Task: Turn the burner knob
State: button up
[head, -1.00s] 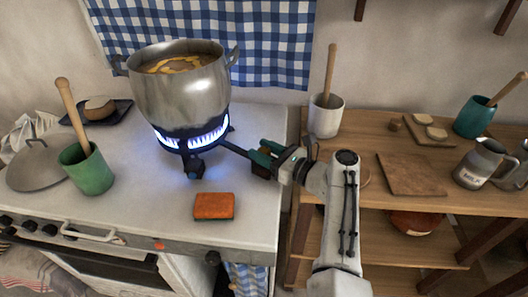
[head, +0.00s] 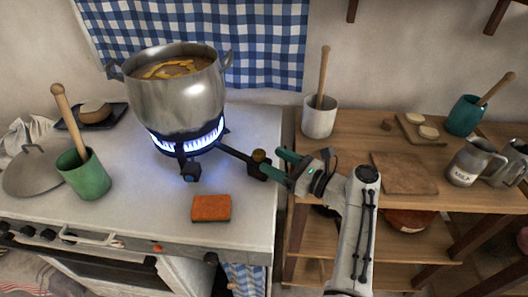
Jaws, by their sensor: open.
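A steel pot (head: 176,95) of soup stands on a burner (head: 187,139) with a lit blue flame. A dark pipe (head: 232,153) runs right from the burner to a small brass and black knob (head: 260,157) near the counter's right edge. Another dark fitting (head: 190,171) sticks out at the burner's front; which of the two is the burner knob is not fully clear. My gripper (head: 272,162) is open, its green fingers just right of the brass knob. Whether a finger touches the knob cannot be told.
An orange sponge (head: 211,208) lies on the counter in front of the burner. A green cup (head: 84,174) with a pestle and a pot lid (head: 36,170) are at left. A wooden shelf (head: 345,150) at right holds a white cup (head: 319,117), boards and jugs.

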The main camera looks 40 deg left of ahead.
jog(key=d, duration=0.4)
jog(key=shift+w+d, duration=0.1)
jog(key=shift+d, duration=0.3)
jog(key=s+d+f+n+t+h, duration=0.1)
jog(key=s+d+f+n+h, duration=0.2)
jog(key=d+f, duration=0.5)
jog(key=s+d+f+n+t+h, duration=0.1)
jog(key=s+d+f+n+h, duration=0.3)
jog(key=d, duration=0.8)
jog(key=s+d+f+n+h, duration=0.1)
jog(key=s+d+f+h, duration=0.15)
jog(key=d+f, duration=0.6)
jog(key=s+d+f+n+h, duration=0.1)
jog(key=s+d+n+h, duration=0.4)
jog(key=s+d, duration=0.7)
jog(key=s+d+r+n+h, duration=0.3)
jog(key=s+d+r+n, duration=0.1)
jog(key=s+d, duration=0.6)
jog(key=s, duration=0.3)
jog(key=shift+r+h, duration=0.3)
jog(key=shift+h, duration=0.05)
jog(key=shift+a, duration=0.15)
